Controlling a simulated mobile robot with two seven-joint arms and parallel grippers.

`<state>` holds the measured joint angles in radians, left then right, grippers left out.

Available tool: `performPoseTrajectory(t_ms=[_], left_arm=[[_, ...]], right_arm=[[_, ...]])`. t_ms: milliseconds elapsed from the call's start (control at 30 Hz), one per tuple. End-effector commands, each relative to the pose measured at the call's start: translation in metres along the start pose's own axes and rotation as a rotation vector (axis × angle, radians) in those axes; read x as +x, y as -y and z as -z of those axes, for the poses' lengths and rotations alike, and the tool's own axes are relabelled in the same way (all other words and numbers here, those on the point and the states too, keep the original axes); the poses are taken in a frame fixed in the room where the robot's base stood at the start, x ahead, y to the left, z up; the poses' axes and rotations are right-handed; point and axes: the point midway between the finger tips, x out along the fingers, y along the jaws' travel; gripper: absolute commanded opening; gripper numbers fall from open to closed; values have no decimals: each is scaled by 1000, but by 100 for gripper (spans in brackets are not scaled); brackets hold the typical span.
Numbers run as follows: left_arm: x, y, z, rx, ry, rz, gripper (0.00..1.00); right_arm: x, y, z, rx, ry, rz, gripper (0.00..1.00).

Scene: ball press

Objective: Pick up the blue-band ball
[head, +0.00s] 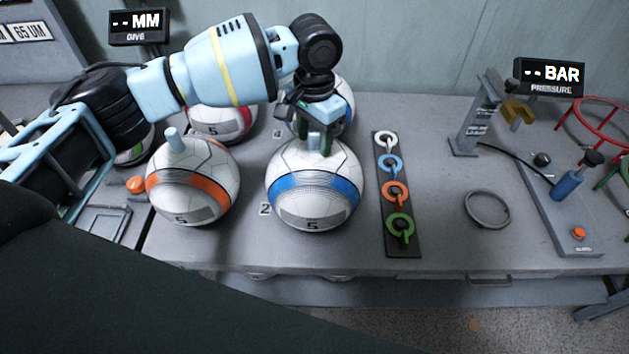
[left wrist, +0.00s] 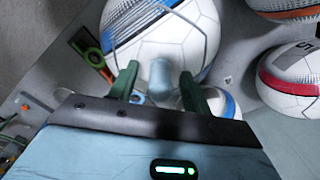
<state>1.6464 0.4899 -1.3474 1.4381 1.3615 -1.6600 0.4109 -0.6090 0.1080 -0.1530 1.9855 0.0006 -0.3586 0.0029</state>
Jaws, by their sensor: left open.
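The blue-band ball (head: 315,192) is white with a blue stripe and sits on the grey bench near its middle front. A pale peg stands up from its top; in the left wrist view the ball (left wrist: 190,45) shows with this peg (left wrist: 160,75). My left gripper (head: 320,143) is pointed down over the top of the ball. Its two green fingers are open, one on each side of the peg, with gaps showing. Whether the fingertips touch the ball cannot be told. My right gripper is not in view.
An orange-band ball (head: 193,188) stands left of it. A red-band ball (head: 215,122) and another ball (head: 345,100) stand behind. A dark strip with coloured rings (head: 397,205) lies close on the right. A loose grey ring (head: 487,209) and pressure station (head: 570,190) are farther right.

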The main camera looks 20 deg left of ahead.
Motion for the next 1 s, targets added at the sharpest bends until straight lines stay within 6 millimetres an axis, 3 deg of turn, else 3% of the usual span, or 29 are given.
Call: performPoseTrajectory(t_ms=[167, 500, 1000], left_arm=[[0, 0, 0, -1, 0, 0, 46], [0, 0, 0, -1, 0, 0, 1], [-2, 0, 0, -1, -2, 1, 0]], right_arm=[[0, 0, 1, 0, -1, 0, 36], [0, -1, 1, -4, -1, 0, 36], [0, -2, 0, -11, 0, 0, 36]])
